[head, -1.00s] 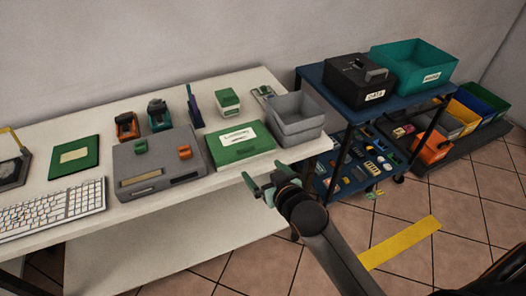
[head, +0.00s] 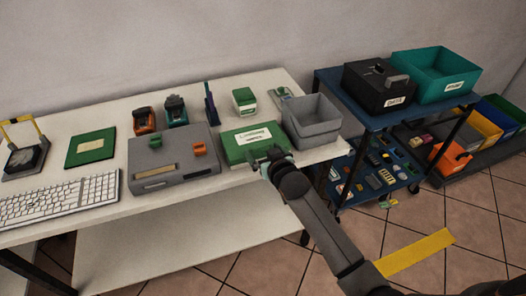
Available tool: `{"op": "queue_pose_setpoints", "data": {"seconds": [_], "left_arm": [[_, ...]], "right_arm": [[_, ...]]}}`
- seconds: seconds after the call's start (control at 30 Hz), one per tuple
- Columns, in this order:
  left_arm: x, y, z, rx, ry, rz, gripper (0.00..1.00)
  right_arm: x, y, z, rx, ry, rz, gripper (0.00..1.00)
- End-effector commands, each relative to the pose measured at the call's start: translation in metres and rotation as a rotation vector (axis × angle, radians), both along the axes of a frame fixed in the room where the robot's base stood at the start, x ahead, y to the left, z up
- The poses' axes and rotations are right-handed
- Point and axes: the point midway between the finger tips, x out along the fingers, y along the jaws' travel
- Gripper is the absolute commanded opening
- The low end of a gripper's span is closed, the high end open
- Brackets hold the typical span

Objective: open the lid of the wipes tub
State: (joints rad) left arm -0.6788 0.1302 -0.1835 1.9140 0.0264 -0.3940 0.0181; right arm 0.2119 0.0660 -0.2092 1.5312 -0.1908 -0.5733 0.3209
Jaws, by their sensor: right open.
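A small green-and-white tub (head: 244,100) stands at the back of the white table, behind a flat green labelled box. It looks like the wipes tub, with its green top appearing closed, but its label is too small to read. My right gripper (head: 263,159) is open, with green fingertips, at the front edge of the green box (head: 249,140). It covers part of that box's front; whether it touches cannot be told. The gripper is apart from the tub, nearer to me. My left gripper is out of view.
A grey bin (head: 313,127) stands right of the green box, and a grey case (head: 172,160) left of it. Tape dispensers (head: 176,111) and a dark blue upright item (head: 210,104) stand left of the tub. A blue cart (head: 372,118) is at the right.

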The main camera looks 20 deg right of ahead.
Motion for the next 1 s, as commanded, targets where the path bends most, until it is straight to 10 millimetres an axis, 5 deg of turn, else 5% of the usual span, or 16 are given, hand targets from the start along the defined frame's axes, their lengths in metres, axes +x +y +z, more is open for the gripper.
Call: {"op": "queue_pose_setpoints", "data": {"seconds": [0.43, 1.0], "left_arm": [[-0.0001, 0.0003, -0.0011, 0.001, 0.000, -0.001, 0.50], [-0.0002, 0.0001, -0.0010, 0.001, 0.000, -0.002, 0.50]], "right_arm": [[0.0067, 0.0005, -0.0024, 0.000, -0.001, 0.001, 0.99], [0.0064, 0.0004, -0.0026, 0.000, 0.000, 0.001, 0.35]]}}
